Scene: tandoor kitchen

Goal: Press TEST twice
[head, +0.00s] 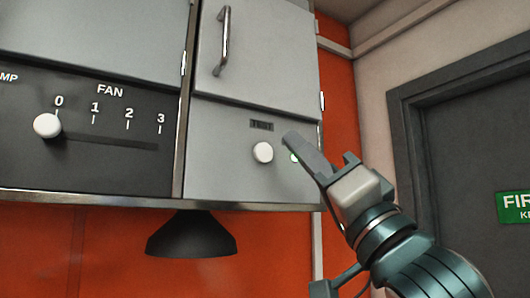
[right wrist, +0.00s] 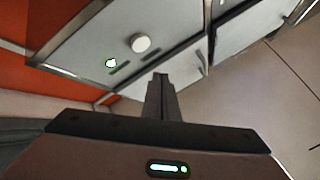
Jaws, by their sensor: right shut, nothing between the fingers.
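The white round TEST button (head: 263,152) is on the grey panel under a dark TEST label (head: 262,126). It also shows in the right wrist view (right wrist: 140,43), beyond my fingertips. A small light with a green glow (head: 294,157) sits just right of the button, partly covered by my finger; it shows in the right wrist view too (right wrist: 111,63). My right gripper (head: 290,138) is shut and empty. Its tips are up and right of the button in the head view, apart from it. How far they are from the panel is hard to tell. My left gripper is not in view.
A FAN slider knob (head: 47,125) stands at 0 on the dark panel at left. Above the button is a cabinet door with a metal handle (head: 224,41). A black lamp shade (head: 190,236) hangs below the cabinet. A grey door (head: 475,150) is at right.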

